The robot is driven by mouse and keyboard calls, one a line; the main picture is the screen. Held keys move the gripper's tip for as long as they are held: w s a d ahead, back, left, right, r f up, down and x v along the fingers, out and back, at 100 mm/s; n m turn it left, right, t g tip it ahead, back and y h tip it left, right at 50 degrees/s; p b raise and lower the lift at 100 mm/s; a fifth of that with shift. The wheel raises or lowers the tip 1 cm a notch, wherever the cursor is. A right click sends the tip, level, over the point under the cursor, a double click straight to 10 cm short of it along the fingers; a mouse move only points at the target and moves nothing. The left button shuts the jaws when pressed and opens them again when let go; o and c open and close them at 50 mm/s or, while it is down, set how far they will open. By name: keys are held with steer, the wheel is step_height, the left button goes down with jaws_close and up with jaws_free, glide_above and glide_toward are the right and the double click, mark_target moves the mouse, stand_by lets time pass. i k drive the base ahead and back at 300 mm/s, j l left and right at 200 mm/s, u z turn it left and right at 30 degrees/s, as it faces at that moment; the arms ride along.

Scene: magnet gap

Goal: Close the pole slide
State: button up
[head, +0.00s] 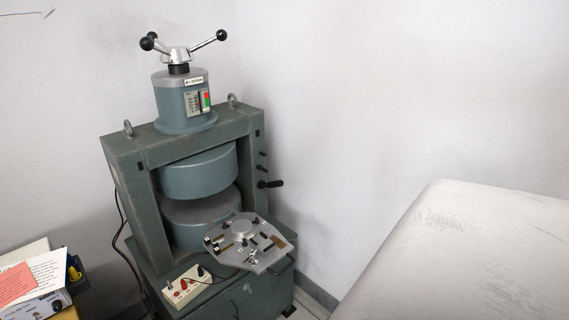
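The magnet (122,180) is a grey-green frame with two thick round poles. The upper pole (197,173) hangs above the lower pole (190,228), with an open gap between them. A flat silver plate (262,257), which looks like the pole slide, sticks out at the front right of the gap. My gripper is not in view.
A black-knobbed crank (270,184) juts from the magnet's right side. A three-armed handwheel (178,54) tops it. A cream control box (187,286) with a cable sits on the base, left of the plate. Papers and a box (35,285) stand at lower left.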

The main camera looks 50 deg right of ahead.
mark_target(268, 247)
steer(key=z, duration=1.15)
steer(key=i+j+z, duration=0.4)
